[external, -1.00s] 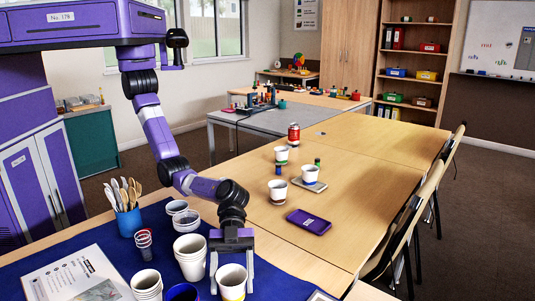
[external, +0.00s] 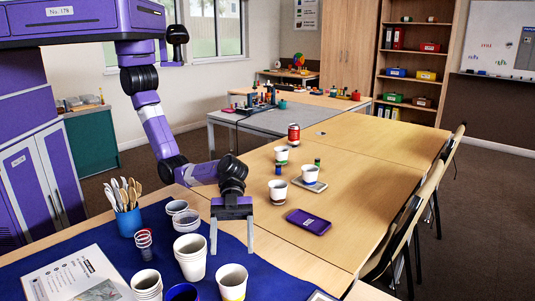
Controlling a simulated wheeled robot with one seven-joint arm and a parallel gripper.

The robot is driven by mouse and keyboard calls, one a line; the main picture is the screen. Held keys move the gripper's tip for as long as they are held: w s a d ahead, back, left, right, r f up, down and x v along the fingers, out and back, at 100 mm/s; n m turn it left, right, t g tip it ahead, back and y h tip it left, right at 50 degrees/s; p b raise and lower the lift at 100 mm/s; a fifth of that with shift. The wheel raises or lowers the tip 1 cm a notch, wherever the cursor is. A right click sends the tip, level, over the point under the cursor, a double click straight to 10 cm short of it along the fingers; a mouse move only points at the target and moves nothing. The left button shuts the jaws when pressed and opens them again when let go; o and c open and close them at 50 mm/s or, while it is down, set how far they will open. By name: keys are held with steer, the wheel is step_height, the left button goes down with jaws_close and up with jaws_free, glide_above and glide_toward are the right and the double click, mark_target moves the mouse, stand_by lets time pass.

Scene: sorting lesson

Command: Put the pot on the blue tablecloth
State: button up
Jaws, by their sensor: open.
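A white cup-shaped pot (external: 232,285) with a yellow band stands upright at the bottom of the view, over the blue tablecloth (external: 268,283); the frame edge cuts off its base. My gripper (external: 231,247) is open and empty, fingers pointing down, just above and behind this pot and apart from it. Other white pots with coloured bands stand on the wooden table: one farther back (external: 281,155), one nearer (external: 277,191), and one on a grey slab (external: 309,174). I cannot tell which one the task means.
Stacked white cups (external: 190,257), a blue cup of wooden spoons (external: 129,221) and a printed sheet (external: 75,278) crowd the cloth's left side. A purple tablet (external: 308,222) and a red can (external: 293,134) are on the wooden table. Its right side is mostly clear.

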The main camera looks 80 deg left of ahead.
steer(key=shift+v, duration=1.3)
